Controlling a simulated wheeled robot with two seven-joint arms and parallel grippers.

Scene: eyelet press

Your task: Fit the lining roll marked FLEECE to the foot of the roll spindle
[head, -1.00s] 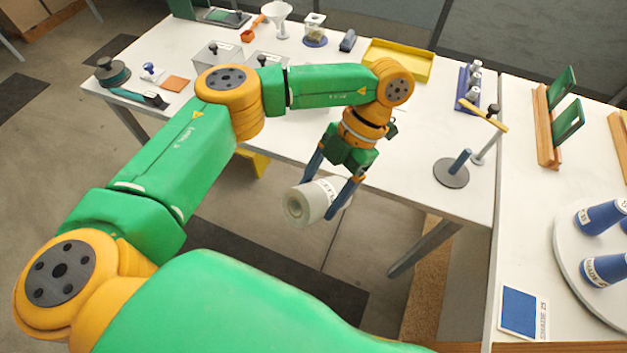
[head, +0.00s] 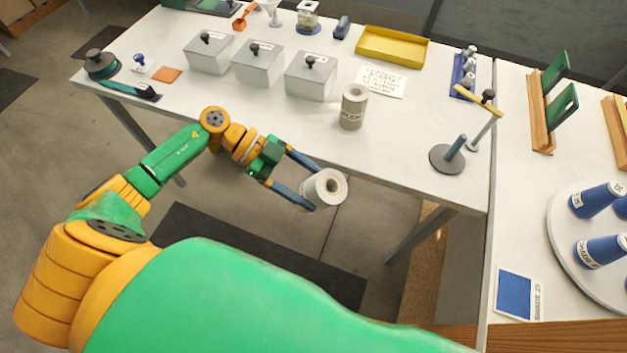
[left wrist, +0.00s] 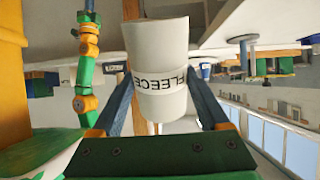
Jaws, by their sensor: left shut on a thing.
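My left gripper (head: 298,180) is shut on a white hollow roll (head: 325,190), one finger on each side. The roll is tilted, its open end facing up, in the air off the table's front edge. In the left wrist view the same roll (left wrist: 158,50) shows the word FLEECE upside down. The roll spindle (head: 455,147) stands on the table to the right: a blue-grey post on a dark round foot (head: 440,160). No roll is on it. The gripper is well left of the spindle. My right gripper is not in view.
A second, greyish roll (head: 354,106) stands on the table. Lidded grey boxes (head: 257,66), a card (head: 381,82) and a yellow tray (head: 392,46) lie behind. The table is clear between the second roll and the spindle.

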